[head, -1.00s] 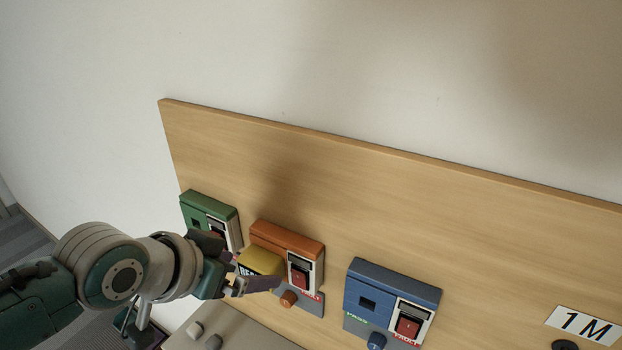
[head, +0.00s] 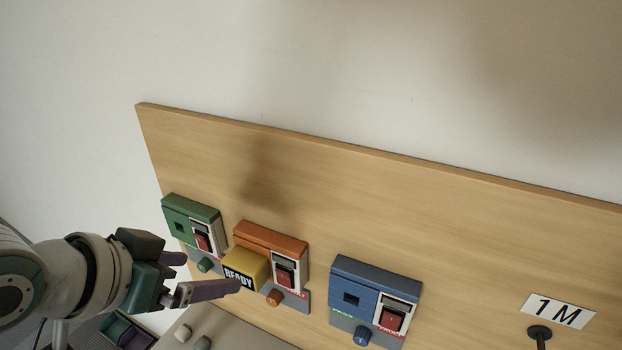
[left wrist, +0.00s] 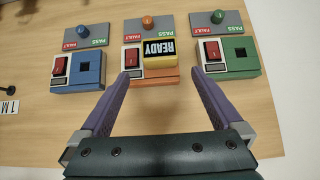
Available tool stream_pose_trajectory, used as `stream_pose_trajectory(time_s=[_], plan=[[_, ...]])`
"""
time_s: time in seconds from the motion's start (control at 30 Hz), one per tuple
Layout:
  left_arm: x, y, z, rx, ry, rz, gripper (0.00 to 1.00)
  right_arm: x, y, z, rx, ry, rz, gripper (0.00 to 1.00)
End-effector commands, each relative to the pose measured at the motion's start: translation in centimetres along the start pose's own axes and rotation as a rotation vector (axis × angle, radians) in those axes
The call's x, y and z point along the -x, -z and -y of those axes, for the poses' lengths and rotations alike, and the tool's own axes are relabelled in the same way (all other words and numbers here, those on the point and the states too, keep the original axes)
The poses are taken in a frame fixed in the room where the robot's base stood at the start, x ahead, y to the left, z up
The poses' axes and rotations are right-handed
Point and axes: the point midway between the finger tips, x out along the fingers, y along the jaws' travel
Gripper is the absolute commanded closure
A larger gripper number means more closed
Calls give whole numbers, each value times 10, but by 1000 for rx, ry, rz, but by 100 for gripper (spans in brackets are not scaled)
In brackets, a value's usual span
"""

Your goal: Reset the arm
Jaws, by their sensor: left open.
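My left gripper (head: 208,275) is open and empty, in front of the green and orange stations. In the left wrist view its two purple fingers (left wrist: 166,80) are spread wide, with the orange station between and beyond them. The orange station (head: 271,238) holds a yellow block (head: 246,268) marked READY on its PASS side; the block also shows in the left wrist view (left wrist: 158,54). The fingers look apart from the block. The green station (head: 192,208) and the blue station (head: 372,272) have empty square sockets. My right gripper is not in view.
The stations are on a wooden board (head: 420,215) against a pale wall. A 1 M sign (head: 557,311) and a dark round-headed post (head: 539,332) are at the right. A compartmented tray (head: 125,334) and grey knobs (head: 183,333) are below.

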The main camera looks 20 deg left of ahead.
Motion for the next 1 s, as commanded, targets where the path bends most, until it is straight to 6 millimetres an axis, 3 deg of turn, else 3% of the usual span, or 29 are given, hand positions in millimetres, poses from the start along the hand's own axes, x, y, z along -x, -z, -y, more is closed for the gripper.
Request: stream_pose_trajectory(time_s=[0.17, 0.27, 0.37, 0.5, 0.67, 0.7, 1.0], plan=[[1, -1, -2, -2, -2, 6, 0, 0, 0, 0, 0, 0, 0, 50], [10, -11, -16, -20, -15, 51, 0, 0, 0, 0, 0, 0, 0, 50], [31, -29, -39, -52, -32, 144, 0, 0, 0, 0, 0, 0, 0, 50], [75, -56, -65, -87, -37, 295, 0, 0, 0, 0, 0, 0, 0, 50], [130, -80, -80, -89, -22, 452, 0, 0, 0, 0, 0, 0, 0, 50], [147, -69, -79, -91, -17, 463, 0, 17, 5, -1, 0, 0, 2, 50], [212, -2, -78, -93, -17, 460, 0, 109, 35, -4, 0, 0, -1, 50]])
